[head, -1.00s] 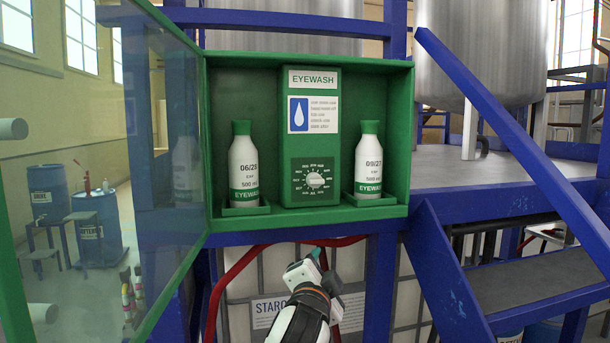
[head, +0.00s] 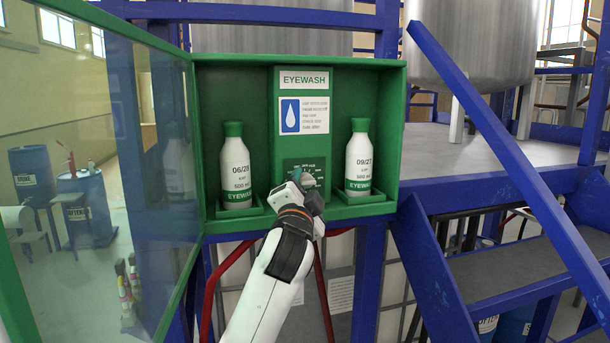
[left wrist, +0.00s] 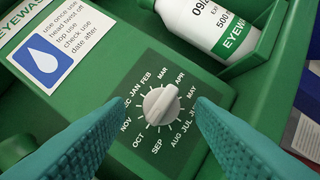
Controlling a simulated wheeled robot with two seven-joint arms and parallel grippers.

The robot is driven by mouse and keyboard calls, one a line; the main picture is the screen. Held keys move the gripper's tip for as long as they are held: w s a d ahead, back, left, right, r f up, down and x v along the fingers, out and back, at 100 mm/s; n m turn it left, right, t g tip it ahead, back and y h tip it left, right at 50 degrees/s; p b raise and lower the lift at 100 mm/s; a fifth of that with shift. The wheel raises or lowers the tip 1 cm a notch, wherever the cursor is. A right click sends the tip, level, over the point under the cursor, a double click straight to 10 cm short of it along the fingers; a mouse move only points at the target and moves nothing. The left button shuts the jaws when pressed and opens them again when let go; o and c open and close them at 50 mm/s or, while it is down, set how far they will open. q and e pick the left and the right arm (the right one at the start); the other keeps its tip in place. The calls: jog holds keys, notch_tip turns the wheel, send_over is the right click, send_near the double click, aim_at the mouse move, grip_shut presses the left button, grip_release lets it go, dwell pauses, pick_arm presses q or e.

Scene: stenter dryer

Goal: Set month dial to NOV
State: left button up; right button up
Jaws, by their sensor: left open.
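The month dial (left wrist: 161,105) is a white round knob with a raised ridge on a dark green panel ringed by month labels. The ridge runs from upper right, toward MAR and APR, to lower left, near OCT and SEP; I cannot tell which end is the pointer. The NOV label (left wrist: 126,124) is left of the knob. My left gripper (left wrist: 157,103) is open, its teal fingers on either side of the knob with gaps visible. In the head view the left gripper (head: 305,182) is in front of the dial panel and hides the knob. My right gripper is not in view.
The green eyewash cabinet (head: 230,64) holds a white bottle (head: 236,165) left of the dial and another (head: 359,158) right of it. Its glass door (head: 110,150) stands open at left. Blue stair rails (head: 500,140) are at right.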

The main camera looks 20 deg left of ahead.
pick_arm(q)
jog(key=shift+w+r, duration=0.1)
jog(key=shift+w, duration=0.45)
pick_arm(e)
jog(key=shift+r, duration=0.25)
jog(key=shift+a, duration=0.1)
pick_arm(q)
jog(key=c, duration=1)
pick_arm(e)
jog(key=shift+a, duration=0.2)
pick_arm(q)
jog(key=shift+m, duration=0.4)
jog(key=m+g+h, duration=0.1)
jog(key=m, duration=0.2)
jog(key=shift+s+a+r, duration=0.1)
jog(key=shift+r, duration=0.05)
jog(key=shift+m+g, duration=0.7)
jog(key=shift+m, duration=0.3)
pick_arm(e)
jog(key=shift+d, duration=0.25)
